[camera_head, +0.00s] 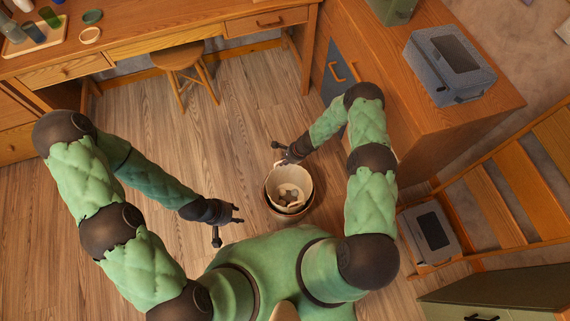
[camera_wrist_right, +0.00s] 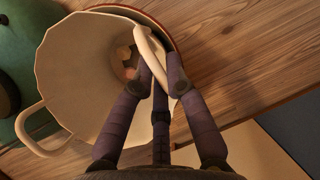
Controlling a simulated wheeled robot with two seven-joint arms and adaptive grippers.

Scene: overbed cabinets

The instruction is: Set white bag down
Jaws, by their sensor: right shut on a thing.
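The white bag (camera_head: 290,178) is a cream, round-mouthed, open-topped bag with loop handles. In the right wrist view the bag (camera_wrist_right: 70,70) fills the left half. One handle (camera_wrist_right: 147,45) is between the fingers of my right gripper (camera_wrist_right: 160,85); the other handle (camera_wrist_right: 27,128) hangs free at the left. In the head view my right gripper (camera_head: 285,160) is at the bag's far rim, shut on that handle. Small pale pieces show inside the bag. I cannot tell whether its bottom touches anything. My left gripper (camera_head: 230,222) is open and empty, left of the bag.
A brown round rim (camera_head: 283,212) shows around and below the bag. A wooden stool (camera_head: 178,60) stands by the desk (camera_head: 150,42). The wood floor (camera_head: 240,115) is clear at centre-left.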

